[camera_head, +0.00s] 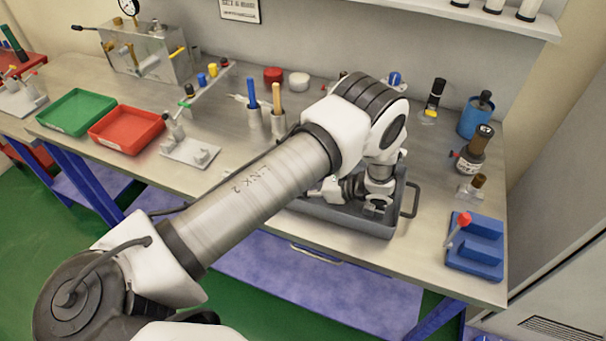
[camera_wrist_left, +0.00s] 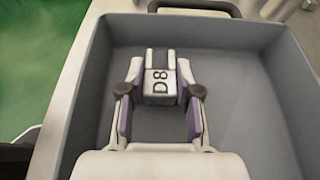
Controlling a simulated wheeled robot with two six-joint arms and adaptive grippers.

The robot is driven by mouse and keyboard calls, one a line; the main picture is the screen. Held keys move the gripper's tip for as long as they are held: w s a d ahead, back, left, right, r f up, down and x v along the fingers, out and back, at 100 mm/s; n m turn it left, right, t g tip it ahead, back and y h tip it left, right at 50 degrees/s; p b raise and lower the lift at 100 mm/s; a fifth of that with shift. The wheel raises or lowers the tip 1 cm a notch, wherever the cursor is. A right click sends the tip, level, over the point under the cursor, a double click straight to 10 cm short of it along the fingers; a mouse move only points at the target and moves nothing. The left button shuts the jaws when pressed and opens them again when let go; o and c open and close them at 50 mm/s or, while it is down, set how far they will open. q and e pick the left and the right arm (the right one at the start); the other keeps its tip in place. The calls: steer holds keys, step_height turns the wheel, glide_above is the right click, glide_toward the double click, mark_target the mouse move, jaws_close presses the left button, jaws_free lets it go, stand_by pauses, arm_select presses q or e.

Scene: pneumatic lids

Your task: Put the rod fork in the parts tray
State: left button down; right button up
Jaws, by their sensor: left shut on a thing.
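The rod fork (camera_wrist_left: 160,88) is a small pale metal block marked "D8" with a two-pronged end. My left gripper (camera_wrist_left: 158,96) is shut on it, one finger on each side. Both are inside the walls of the grey parts tray (camera_wrist_left: 262,110) in the left wrist view; I cannot tell whether the fork touches the tray floor. In the head view, the parts tray (camera_head: 345,222) stands at the bench's front edge. My left arm reaches over it and hides much of it, with the gripper (camera_head: 375,207) low inside. My right gripper is not in view.
Green (camera_head: 77,111) and red (camera_head: 127,129) bins stand at the left. A cup with a blue-handled tool (camera_head: 252,95) is behind the arm. A blue fixture (camera_head: 474,246) with a red-knobbed lever stands right of the tray. The tray floor around the fork looks bare.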

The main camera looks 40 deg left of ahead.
arm_select(q)
steer(key=shift+f, duration=0.25)
steer(key=c, duration=0.8)
jaws_free()
steer(key=shift+r, duration=0.1)
steer(key=shift+r, duration=0.15)
steer(key=shift+w+d, duration=0.1)
steer(key=shift+d, duration=0.15)
steer(key=b+v, duration=0.4)
steer(key=v, duration=0.7)
steer(key=shift+r, duration=0.1)
steer(key=shift+d+r, duration=0.15)
steer(key=shift+r, duration=0.05)
